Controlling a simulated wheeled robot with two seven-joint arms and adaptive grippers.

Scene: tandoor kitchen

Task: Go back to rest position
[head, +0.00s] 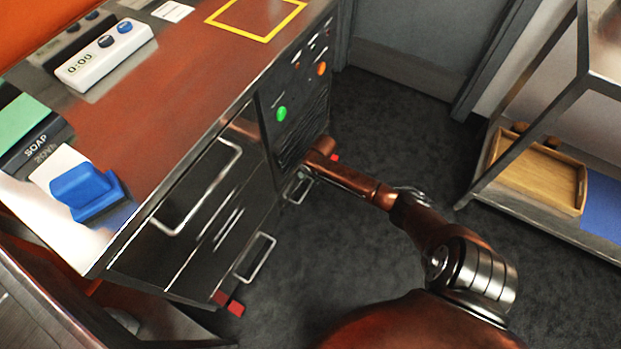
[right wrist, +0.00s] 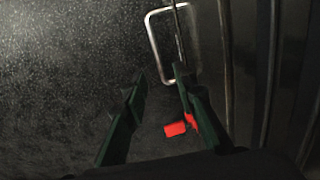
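My right arm reaches from the lower right of the head view toward the front of the dark cabinet (head: 295,100). Its far end is beside the metal handle (head: 298,187), low on the cabinet; the fingers are hard to make out there. In the right wrist view my right gripper (right wrist: 160,72) has its two dark green fingers apart with nothing between them. The metal handle (right wrist: 150,45) shows just beyond the fingertips; I cannot tell whether they touch it. My left gripper is not in view.
The counter carries a white timer (head: 104,55), a blue dispenser (head: 88,190) and a yellow square outline (head: 255,15). Drawers with handles (head: 255,258) face the dark floor. A shelf with a wooden tray (head: 540,173) stands at the right. The floor between is clear.

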